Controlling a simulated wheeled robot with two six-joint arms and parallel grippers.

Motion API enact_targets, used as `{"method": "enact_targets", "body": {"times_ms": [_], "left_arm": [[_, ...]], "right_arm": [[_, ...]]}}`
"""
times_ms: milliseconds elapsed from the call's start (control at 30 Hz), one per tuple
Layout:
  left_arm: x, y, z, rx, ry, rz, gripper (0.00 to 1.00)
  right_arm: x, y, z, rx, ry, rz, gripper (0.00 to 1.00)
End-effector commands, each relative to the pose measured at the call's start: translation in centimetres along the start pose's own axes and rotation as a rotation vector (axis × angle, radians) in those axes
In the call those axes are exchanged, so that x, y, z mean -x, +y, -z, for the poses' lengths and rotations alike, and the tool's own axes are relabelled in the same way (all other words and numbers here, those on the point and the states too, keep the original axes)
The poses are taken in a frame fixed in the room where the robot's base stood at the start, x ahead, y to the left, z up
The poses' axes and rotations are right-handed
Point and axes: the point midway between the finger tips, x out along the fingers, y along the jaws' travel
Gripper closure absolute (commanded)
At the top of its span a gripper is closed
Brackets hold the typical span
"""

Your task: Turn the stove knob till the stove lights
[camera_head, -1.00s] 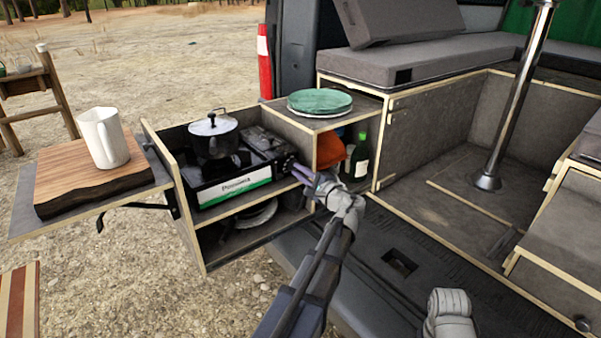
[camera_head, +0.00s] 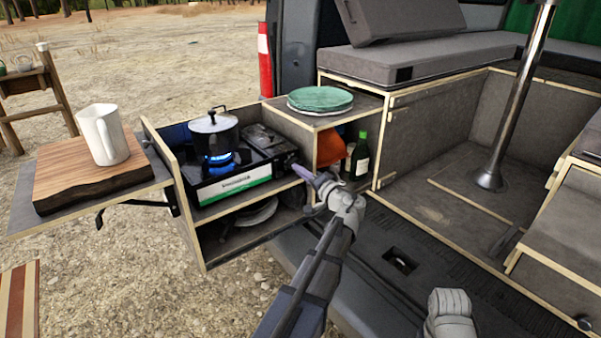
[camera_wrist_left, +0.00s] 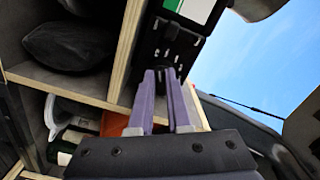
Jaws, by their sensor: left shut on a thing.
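The camp stove (camera_head: 234,182) sits in the upper part of the pull-out box, with a blue flame (camera_head: 218,160) burning under the pot (camera_head: 213,136). My left gripper (camera_head: 303,172) is at the right end of the stove's front. In the left wrist view, my left gripper (camera_wrist_left: 167,75) has its purple fingers close together at the stove's black control panel (camera_wrist_left: 168,48), shut on the knob. The knob itself is mostly hidden between the fingertips. My right arm's end (camera_head: 449,312) shows at the bottom right; its fingers are not visible.
A green plate stack (camera_head: 320,101) rests on the shelf right of the stove. Below it are an orange item (camera_head: 329,150) and a green bottle (camera_head: 360,157). A white mug (camera_head: 104,135) stands on a wooden board (camera_head: 80,176) at the left.

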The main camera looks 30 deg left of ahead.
Motion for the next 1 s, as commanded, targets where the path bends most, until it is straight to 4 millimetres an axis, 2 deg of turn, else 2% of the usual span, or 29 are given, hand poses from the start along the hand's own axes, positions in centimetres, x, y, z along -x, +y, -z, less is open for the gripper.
{"method": "enact_targets", "body": {"times_ms": [300, 800, 833, 1000], "left_arm": [[0.09, 0.14, -0.15, 0.091, -0.003, -0.002, 1.00], [0.10, 0.15, -0.17, 0.103, -0.004, -0.002, 1.00], [0.09, 0.15, -0.17, 0.103, -0.004, -0.002, 0.81], [0.07, 0.13, -0.11, 0.102, -0.002, -0.001, 0.62]], "right_arm": [[-0.12, -0.01, 0.01, 0.000, 0.000, 0.000, 0.07], [-0.12, -0.01, 0.01, 0.000, 0.000, 0.000, 0.07], [-0.13, -0.01, 0.01, 0.000, 0.000, 0.000, 0.07], [-0.12, -0.01, 0.01, 0.000, 0.000, 0.000, 0.07]]}}
